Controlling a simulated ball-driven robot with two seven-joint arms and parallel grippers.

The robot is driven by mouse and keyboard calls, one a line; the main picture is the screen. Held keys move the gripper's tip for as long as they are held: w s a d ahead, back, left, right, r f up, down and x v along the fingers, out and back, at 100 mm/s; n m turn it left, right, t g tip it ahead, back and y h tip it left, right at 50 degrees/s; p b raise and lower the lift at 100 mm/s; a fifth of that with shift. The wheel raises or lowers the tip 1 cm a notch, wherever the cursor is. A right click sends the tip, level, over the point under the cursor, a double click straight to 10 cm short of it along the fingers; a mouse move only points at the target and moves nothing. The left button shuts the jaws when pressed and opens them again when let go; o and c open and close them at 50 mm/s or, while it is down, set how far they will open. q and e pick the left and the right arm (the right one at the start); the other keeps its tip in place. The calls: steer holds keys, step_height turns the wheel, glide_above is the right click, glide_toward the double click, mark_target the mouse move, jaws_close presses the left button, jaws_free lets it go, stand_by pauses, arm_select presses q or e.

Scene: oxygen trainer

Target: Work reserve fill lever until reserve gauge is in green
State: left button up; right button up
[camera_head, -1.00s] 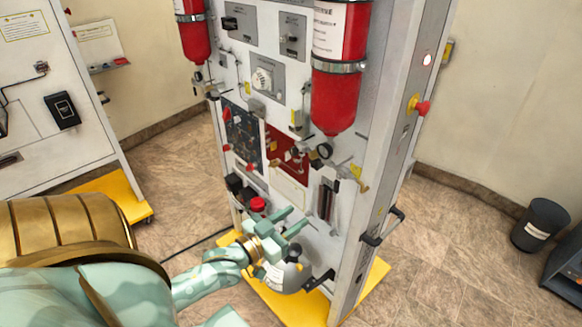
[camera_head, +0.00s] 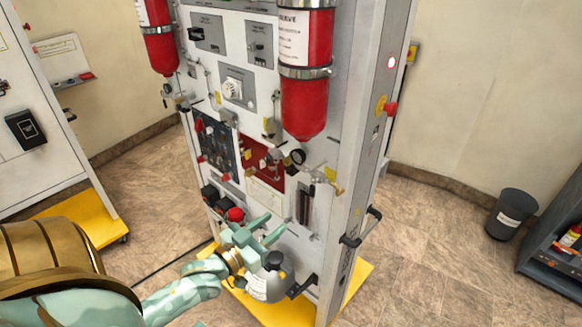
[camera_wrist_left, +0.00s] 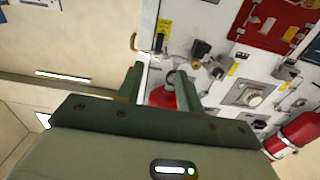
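The gauge's needle and colours are too small to read. A yellowish handle (camera_head: 331,174) sits right of the gauge; I cannot tell which part is the reserve fill lever. My left gripper (camera_head: 274,228) is open and empty in front of the lower panel, below the gauge. My right gripper is out of view.
A black handle (camera_head: 351,241) sticks out from the panel's side. A yellow base (camera_head: 355,272) lies under the panel. A black bin (camera_head: 513,213) stands right, with clear floor between.

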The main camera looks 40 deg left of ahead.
mark_target(311, 193)
arm_select(q)
step_height(311, 193, down, 5)
steer(key=d+m+g+h+b, duration=0.2)
steer(key=d+m+g, duration=0.15)
steer(key=m, duration=1.55)
steer(key=w+a+r+m+t+y, duration=0.1)
steer(key=a+r+m+t, duration=0.15)
steer(key=m, duration=0.55)
steer(key=a+r+m+t+y, duration=0.1)
steer(key=r+m, duration=0.2)
steer(key=m, duration=0.5)
steer(key=w, duration=0.5)
steer(key=w+d+p, duration=0.1)
steer(key=w, duration=0.4)
steer(key=w+p, duration=0.1)
steer(key=w, duration=0.4)
steer(key=shift+w+d, duration=0.15)
steer(key=shift+d, duration=0.1)
steer(key=shift+w+f, duration=0.1)
steer(key=shift+w, duration=0.55)
jaws_close()
